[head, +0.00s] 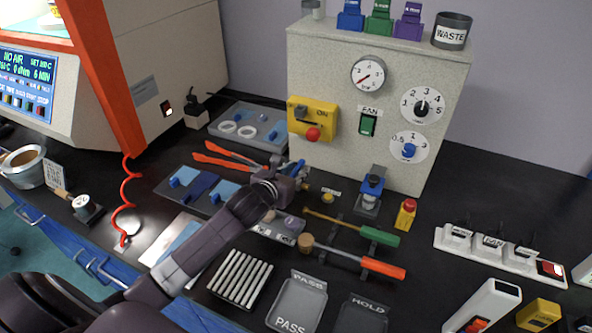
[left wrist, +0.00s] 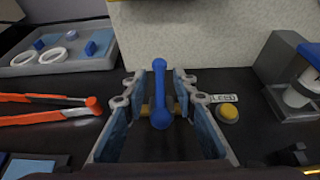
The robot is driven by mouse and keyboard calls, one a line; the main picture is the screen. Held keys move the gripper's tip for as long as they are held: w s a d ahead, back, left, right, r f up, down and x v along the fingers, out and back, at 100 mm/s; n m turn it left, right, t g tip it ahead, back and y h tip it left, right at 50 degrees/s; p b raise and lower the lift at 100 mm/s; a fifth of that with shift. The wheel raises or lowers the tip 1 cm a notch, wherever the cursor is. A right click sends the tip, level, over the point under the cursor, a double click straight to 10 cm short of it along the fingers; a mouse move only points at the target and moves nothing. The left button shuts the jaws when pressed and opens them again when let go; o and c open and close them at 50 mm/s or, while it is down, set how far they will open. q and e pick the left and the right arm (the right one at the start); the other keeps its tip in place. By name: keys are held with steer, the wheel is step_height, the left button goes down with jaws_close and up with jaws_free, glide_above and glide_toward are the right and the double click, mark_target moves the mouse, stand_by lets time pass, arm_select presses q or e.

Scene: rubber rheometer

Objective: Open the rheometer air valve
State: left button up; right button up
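The air valve shows in the left wrist view as a blue lever (left wrist: 160,93) on a brass-coloured body, near the base of the grey cabinet. The lever points away from me, toward the cabinet. My left gripper (left wrist: 158,100) is open, with its fingers on either side of the lever and visible gaps to it. In the head view my left gripper (head: 292,182) covers most of the valve; a bit of blue shows at its tip. The rheometer (head: 150,60) stands at left, its screen (head: 27,82) reading "NO AIR". My right gripper is not in view.
The grey cabinet (head: 340,70) stands behind the valve, with a dial gauge (head: 369,73) and a yellow switch box (head: 312,118). Orange-handled pliers (head: 225,158) lie left of the gripper.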

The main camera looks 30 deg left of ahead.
arm_select(q)
jaws_close()
steer(key=shift+f, duration=0.1)
stand_by(0.3)
